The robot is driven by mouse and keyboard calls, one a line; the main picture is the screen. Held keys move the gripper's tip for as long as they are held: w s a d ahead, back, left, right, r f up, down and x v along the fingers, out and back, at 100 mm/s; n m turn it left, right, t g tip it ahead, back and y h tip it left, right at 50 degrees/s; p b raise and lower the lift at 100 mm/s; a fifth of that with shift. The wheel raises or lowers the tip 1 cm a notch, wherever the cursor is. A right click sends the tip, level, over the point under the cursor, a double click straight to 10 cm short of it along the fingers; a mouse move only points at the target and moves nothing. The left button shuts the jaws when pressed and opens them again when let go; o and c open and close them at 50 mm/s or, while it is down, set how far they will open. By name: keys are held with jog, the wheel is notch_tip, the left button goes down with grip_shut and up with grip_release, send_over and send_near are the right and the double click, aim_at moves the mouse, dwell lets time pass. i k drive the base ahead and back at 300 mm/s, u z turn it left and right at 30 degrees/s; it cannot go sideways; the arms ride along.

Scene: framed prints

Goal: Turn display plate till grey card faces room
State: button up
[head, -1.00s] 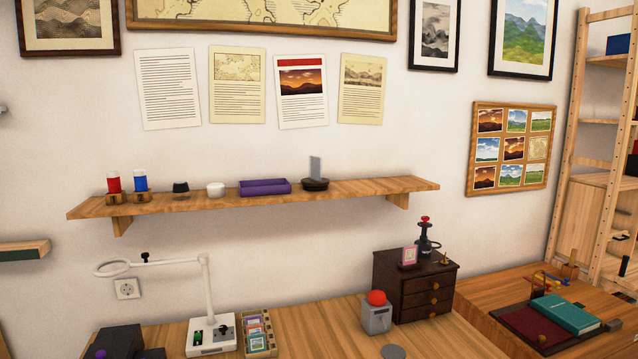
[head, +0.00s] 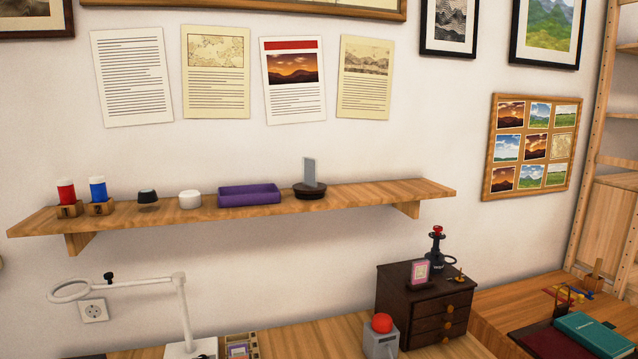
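The display plate, a dark round base (head: 310,191), stands on the right part of the wooden wall shelf (head: 380,196). A grey card (head: 309,172) stands upright on it. The card looks narrow and is seen at an angle, so I cannot tell exactly which way its face points. My gripper is not in view.
On the shelf, left of the plate, are a purple tray (head: 249,194), a white round item (head: 189,200), a dark-topped item (head: 148,197), and blue (head: 98,189) and red (head: 66,192) capped bottles. Below stand a lamp (head: 182,310), a red-button box (head: 381,335) and dark drawers (head: 425,305).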

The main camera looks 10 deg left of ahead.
aim_at(299, 187)
jog(key=u, duration=0.3)
jog(key=i, duration=0.95)
jog(key=u, duration=0.6)
